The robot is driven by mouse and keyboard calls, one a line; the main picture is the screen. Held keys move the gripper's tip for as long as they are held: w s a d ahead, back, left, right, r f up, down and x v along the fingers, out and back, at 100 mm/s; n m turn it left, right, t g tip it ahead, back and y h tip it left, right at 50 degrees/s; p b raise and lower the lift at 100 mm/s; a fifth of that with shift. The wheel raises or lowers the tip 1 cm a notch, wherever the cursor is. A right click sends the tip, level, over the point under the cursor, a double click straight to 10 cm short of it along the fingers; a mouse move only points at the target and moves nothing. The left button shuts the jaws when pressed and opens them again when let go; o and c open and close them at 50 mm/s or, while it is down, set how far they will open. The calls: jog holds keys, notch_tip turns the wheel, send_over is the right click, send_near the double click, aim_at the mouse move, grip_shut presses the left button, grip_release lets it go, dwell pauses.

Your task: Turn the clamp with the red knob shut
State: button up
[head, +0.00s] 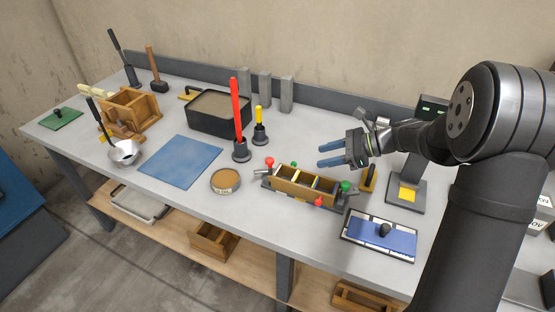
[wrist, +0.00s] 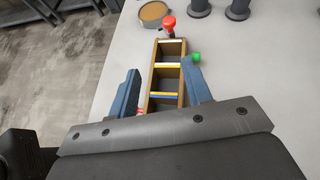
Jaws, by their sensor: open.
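A wooden mould (head: 292,195) with several compartments lies on the bench, and it shows below me in the wrist view (wrist: 154,81). A red knob (head: 269,162) stands at its left end; in the wrist view this red knob (wrist: 168,23) is at the far end, its lever seeming to stick out. A second red knob (head: 319,202) is at the front side. Green knobs are at the back (head: 293,164) and right end (head: 346,186). My gripper (head: 321,155) is open and empty, above and behind the mould. Its fingers (wrist: 160,68) appear either side of the mould in the wrist view.
A round tan dish (head: 226,181) and a tall red-handled tool (head: 238,120) stand left of the mould. A yellow-handled tool (head: 259,128) is behind it. A blue float (head: 382,241) lies front right, a stand (head: 407,193) right. Bench front is mostly clear.

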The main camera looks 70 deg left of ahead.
aim_at(273, 160)
jog(key=shift+m+y, duration=0.6)
jog(key=shift+y, duration=0.1)
jog(key=x, duration=1.5)
jog(key=shift+s+a+f, duration=0.1)
jog(key=shift+a+f, duration=0.05)
jog(key=shift+a, duration=0.35)
jog(key=shift+g, duration=0.3)
jog(key=c, duration=1)
